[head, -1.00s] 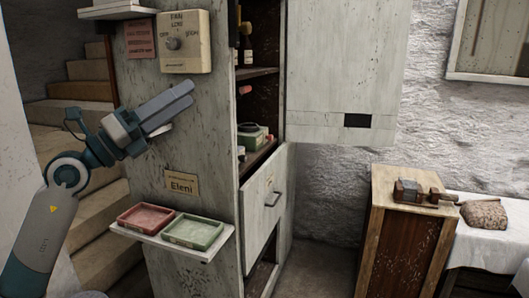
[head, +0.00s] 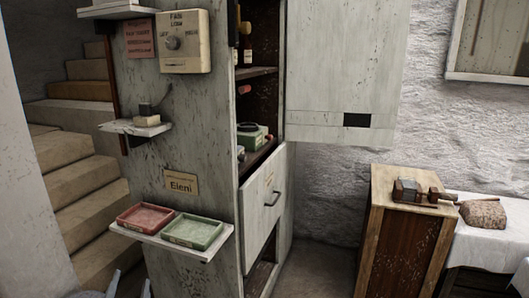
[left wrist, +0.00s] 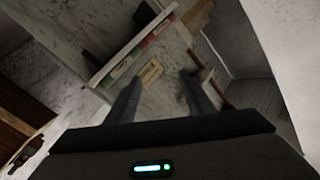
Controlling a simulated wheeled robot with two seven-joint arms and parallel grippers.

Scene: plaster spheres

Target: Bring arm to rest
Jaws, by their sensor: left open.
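My left gripper (head: 129,287) shows only as grey tips at the bottom left edge of the head view, low in front of the cabinet. In the left wrist view my left gripper (left wrist: 161,77) has its two dark fingers spread apart with nothing between them. The rest of the left arm is out of the head view. My right gripper is in neither view.
Stairs (head: 85,190) lie left.

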